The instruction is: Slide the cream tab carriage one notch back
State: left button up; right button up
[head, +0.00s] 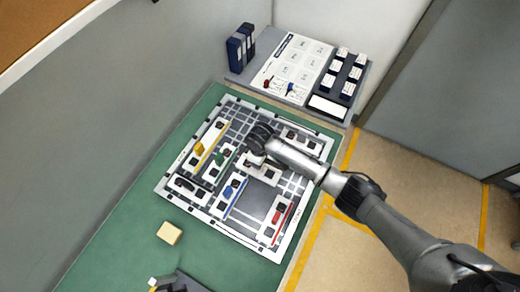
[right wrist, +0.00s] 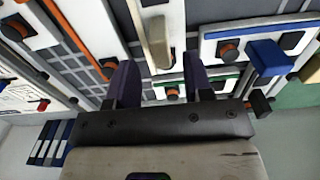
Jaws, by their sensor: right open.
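The cream tab (right wrist: 157,42) stands up from its white carriage in the right wrist view, just beyond and between my open fingertips. In the head view the white carriage (head: 264,172) shows below my right gripper near the middle of the board; its tab is hard to make out there, partly covered by the gripper. My right gripper (head: 256,150) reaches in from the right and is open; in the right wrist view its two dark fingers (right wrist: 160,68) are apart with nothing between them. I cannot tell any contact with the tab.
The slotted board (head: 180,200) also holds carriages with yellow (head: 199,148), green (head: 220,160), blue (head: 229,192) and red (head: 276,217) tabs close by. A tan block (head: 169,232) lies on the green mat (head: 120,230). Dark binders (head: 240,45) stand behind.

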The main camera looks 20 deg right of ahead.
notch_tip(320, 180, up, 7)
jog(key=shift+r, duration=0.2)
dwell(0.6)
